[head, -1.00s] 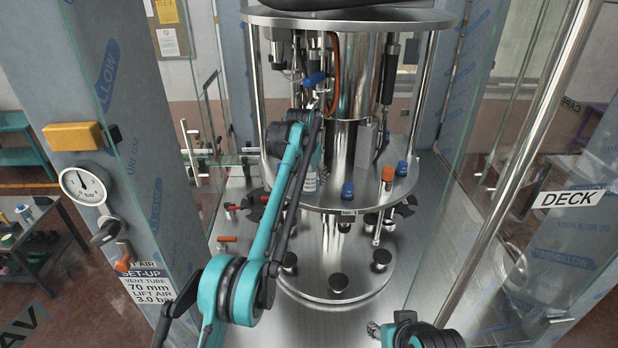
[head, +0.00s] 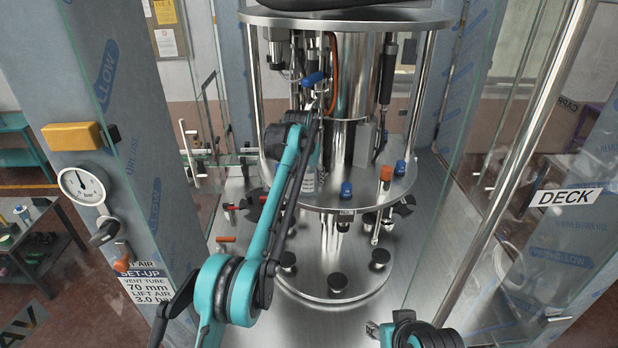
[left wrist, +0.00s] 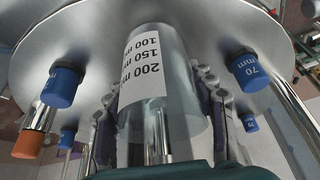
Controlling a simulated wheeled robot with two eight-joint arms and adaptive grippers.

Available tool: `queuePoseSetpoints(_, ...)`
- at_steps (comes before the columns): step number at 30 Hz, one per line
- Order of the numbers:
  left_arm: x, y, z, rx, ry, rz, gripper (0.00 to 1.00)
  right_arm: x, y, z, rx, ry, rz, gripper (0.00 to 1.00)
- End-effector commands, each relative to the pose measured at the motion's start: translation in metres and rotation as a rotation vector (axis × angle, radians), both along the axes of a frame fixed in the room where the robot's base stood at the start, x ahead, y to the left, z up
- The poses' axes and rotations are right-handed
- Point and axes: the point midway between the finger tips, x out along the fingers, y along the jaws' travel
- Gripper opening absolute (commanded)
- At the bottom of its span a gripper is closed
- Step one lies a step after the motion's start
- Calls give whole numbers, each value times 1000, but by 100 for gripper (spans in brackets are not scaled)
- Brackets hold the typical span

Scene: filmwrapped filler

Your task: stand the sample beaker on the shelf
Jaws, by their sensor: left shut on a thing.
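The sample beaker (left wrist: 180,62) is clear, with a white label of printed volume marks, and fills the middle of the left wrist view. My left gripper (left wrist: 160,108) is shut on it, with a finger on each side. In the head view a small part of the beaker's label (head: 308,181) shows below my left arm's wrist, in front of the central column. The round steel shelf plate (head: 330,200) lies around and beneath that spot. I cannot tell whether the beaker touches it. Of my right arm only a part (head: 420,335) shows at the bottom edge; its jaws are unclear.
A glass panel (head: 455,170) stands at the right, and a wrapped pillar with a gauge (head: 84,187) at the left.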

Motion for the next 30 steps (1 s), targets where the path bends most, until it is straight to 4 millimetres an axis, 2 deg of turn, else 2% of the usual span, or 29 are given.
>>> queuePoseSetpoints(8, -1, 0, -3, 1, 6, 0, 26, 0, 0, 0, 0, 0, 0, 40)
queuePoseSetpoints(9, -1, 0, -3, 1, 6, 0, 65, 0, 0, 0, 0, 0, 0, 40)
queuePoseSetpoints(11, -1, 0, -3, 1, 5, 0, 79, 0, 0, 0, 0, 0, 0, 40)
queuePoseSetpoints(23, -2, 1, 4, 0, 4, 0, 79, 0, 0, 0, 0, 0, 0, 40)
queuePoseSetpoints(25, -5, 2, 10, 1, 5, 0, 79, 0, 0, 0, 0, 0, 0, 40)
queuePoseSetpoints(30, -17, 6, 10, 1, 5, 0, 79, 0, 0, 0, 0, 0, 0, 40)
